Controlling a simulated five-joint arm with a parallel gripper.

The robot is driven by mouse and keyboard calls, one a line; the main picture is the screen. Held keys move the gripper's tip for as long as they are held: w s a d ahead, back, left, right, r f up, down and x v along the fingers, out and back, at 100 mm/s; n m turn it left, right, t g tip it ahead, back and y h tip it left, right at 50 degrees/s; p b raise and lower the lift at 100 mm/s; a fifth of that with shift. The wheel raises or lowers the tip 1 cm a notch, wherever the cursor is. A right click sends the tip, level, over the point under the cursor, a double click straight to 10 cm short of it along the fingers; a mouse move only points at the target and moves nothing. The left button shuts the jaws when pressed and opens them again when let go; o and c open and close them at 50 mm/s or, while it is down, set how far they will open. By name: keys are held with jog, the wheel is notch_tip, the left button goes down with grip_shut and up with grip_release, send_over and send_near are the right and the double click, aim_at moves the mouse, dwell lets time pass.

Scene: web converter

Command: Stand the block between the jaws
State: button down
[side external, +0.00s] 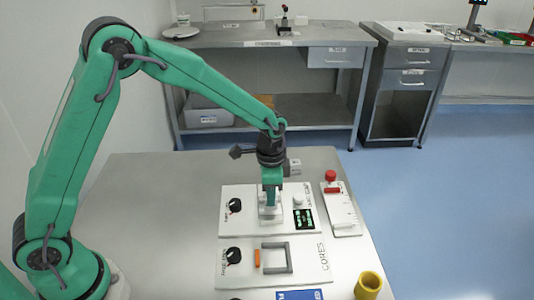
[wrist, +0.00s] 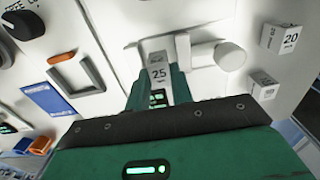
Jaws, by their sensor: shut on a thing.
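A pale block marked 25 (wrist: 158,74) is held between the green fingers of my gripper (wrist: 160,88) in the wrist view. In the side view my gripper (side external: 271,190) points straight down over the white jaws (side external: 270,218) on the upper panel. The block is at or just above these jaws. I cannot tell whether it touches the bottom between them, as my fingers hide most of it. A round white knob (wrist: 230,55) is to the right of the jaws in the wrist view; it also shows in the side view (side external: 299,200).
A white block marked 20 (wrist: 280,38) and another small block (wrist: 264,85) stand to the right. The upper panel has a black dial (side external: 234,205) and a lit display (side external: 304,219). A grey square frame (side external: 276,258), a yellow cup (side external: 368,285) and a red-knobbed fixture (side external: 340,205) are nearby.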

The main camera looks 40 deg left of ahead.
jog(key=shift+f, duration=0.6)
jog(key=shift+f, duration=0.15)
jog(key=c, duration=1.2)
grip_release()
jog(key=shift+c, duration=0.2)
notch_tip(320, 180, up, 12)
jog(key=shift+r, duration=0.25)
